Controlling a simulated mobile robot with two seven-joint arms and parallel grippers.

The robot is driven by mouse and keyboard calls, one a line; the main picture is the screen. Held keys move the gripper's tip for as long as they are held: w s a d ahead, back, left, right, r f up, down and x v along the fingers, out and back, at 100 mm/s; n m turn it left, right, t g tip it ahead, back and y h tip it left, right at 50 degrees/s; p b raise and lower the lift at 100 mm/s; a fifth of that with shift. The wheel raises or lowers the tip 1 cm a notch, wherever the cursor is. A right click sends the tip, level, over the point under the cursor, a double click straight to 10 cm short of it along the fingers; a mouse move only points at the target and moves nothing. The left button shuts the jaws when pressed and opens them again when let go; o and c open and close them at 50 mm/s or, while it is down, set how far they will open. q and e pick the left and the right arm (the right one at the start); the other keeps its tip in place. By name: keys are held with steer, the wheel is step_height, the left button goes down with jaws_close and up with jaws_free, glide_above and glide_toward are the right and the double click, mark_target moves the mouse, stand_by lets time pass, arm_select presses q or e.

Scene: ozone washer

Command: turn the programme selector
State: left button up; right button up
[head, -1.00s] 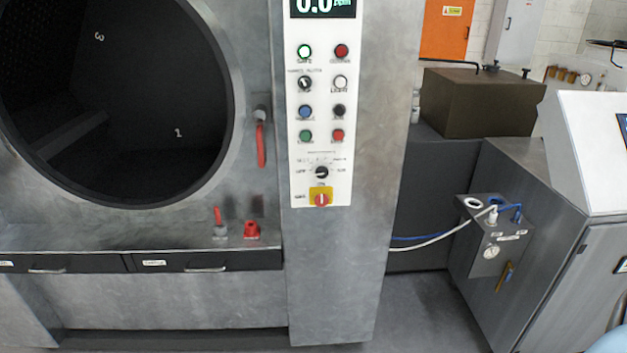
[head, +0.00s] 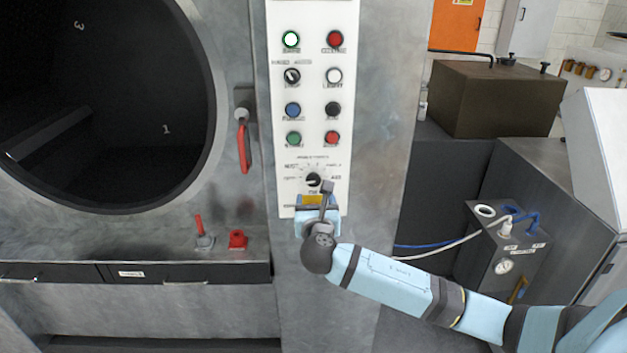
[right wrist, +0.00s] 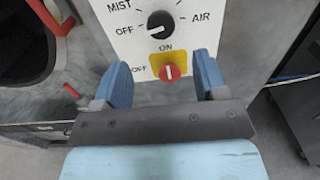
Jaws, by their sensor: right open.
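The programme selector is a black round knob (head: 313,180) low on the white control panel. In the right wrist view the knob (right wrist: 160,24) has OFF, MIST and AIR marked around it, and its white mark points left towards OFF. My right gripper (head: 318,213) is in front of the panel just below the knob, hiding most of the red switch there. In the right wrist view my right gripper (right wrist: 163,76) is open, its two blue fingers apart and empty. The knob lies beyond and above the fingertips. My left gripper is not in view.
A red rotary switch (right wrist: 169,72) on a yellow plate, marked ON and OFF, shows between the fingers. Several buttons sit higher on the panel (head: 343,150). A red door handle (head: 243,147) is left of it. A grey box with a gauge (head: 503,267) stands right.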

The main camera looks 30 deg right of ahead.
mark_target(314, 180)
steer(key=p+x, duration=0.1)
steer(key=x, duration=0.9)
steer(key=shift+w+d+f, duration=0.1)
steer(key=shift+w, duration=0.1)
steer(key=c, duration=0.8)
